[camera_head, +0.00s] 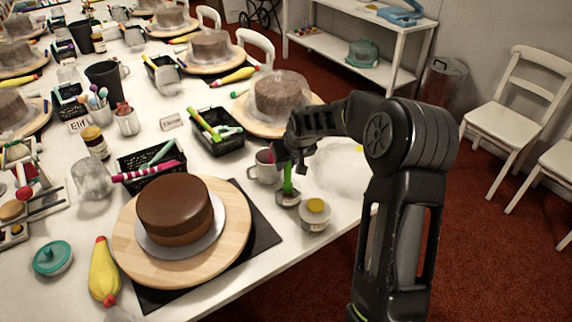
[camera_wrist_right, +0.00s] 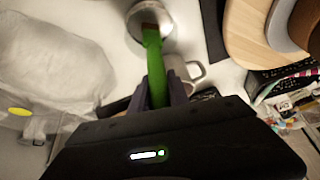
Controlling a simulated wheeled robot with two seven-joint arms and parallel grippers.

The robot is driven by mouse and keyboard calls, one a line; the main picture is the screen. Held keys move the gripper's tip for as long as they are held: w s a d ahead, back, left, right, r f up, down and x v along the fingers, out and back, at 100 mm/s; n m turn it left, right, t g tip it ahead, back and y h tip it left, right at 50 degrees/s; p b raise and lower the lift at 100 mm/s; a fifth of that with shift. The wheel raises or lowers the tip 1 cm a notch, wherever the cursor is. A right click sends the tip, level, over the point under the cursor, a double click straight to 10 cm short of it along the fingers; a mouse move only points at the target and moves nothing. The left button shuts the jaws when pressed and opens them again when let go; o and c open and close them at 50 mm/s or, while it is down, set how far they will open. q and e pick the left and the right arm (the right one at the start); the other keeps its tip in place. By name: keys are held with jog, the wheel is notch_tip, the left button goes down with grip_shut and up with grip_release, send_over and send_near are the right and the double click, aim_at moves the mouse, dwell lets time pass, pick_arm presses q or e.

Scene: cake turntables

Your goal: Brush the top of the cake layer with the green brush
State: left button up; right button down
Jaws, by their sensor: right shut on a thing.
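The brown cake layer (camera_head: 175,205) sits on a silver board (camera_head: 215,235) on a round wooden turntable (camera_head: 130,235). My right gripper (camera_head: 289,162) is shut on the green brush (camera_head: 288,182), well to the right of the cake. My left gripper is not in view.
A black basket (camera_head: 150,185) of tools is behind the cake. A yellow piping bag (camera_head: 103,272) and teal lid (camera_head: 53,257) lie at front left.

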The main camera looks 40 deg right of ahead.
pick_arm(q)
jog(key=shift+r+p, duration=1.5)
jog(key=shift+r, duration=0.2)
pick_arm(e)
jog(key=shift+r, duration=3.05)
jog(key=shift+r+p, duration=1.5)
jog(key=shift+r, duration=1)
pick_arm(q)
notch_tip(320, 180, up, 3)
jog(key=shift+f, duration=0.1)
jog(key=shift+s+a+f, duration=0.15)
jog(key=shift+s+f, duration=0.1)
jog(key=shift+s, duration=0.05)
pick_arm(e)
jog(key=s+a+f+n, duration=0.1)
jog(key=s+a, duration=0.2)
jog(key=a, duration=0.9)
jog(key=s+a+f+n+y, duration=0.1)
jog(key=s+a+f+n, duration=0.1)
jog(key=a, duration=1)
jog(key=shift+s, duration=0.65)
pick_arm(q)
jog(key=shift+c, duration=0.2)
pick_arm(e)
jog(key=shift+a, duration=0.1)
